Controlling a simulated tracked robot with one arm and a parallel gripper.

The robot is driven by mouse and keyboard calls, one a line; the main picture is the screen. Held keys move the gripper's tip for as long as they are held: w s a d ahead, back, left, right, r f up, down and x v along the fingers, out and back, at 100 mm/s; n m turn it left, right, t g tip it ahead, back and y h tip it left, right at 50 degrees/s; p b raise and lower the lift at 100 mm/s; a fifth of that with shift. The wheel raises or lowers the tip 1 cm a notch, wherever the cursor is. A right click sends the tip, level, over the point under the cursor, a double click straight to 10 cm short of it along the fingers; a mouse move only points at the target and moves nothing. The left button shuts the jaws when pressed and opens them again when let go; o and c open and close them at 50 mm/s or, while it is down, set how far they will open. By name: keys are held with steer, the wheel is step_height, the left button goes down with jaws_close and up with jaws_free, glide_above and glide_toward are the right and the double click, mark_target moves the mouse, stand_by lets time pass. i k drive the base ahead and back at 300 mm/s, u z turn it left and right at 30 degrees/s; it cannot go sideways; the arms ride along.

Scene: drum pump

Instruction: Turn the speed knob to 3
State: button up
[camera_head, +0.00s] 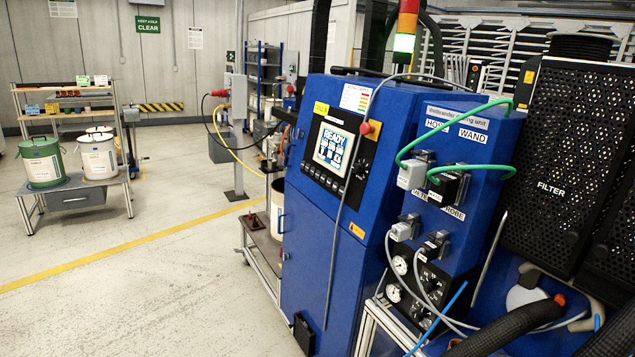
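No knob that I can read as the speed knob shows clearly. A blue cabinet (305,240) stands in the middle with a lit screen (333,148) reading READY and a row of small buttons below it. A dark panel (428,302) low on the blue unit to the right carries small round knobs or fittings and two pressure gauges (394,293); their labels are too small to read, and cables partly cover them. My gripper is not in view.
Green hoses (440,135) and grey cables (402,232) hang from the labelled HOSE/WAND unit. A black perforated FILTER housing (570,150) and thick black hoses (505,328) fill the right. A signal tower (405,35) stands above the cabinet. The concrete floor (150,290) at the left is clear.

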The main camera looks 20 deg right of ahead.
mark_target(356, 169)
steer(key=u, duration=0.1)
steer(key=k, duration=0.4)
steer(key=z, duration=0.45)
steer(key=i, duration=2)
steer(key=u, duration=0.6)
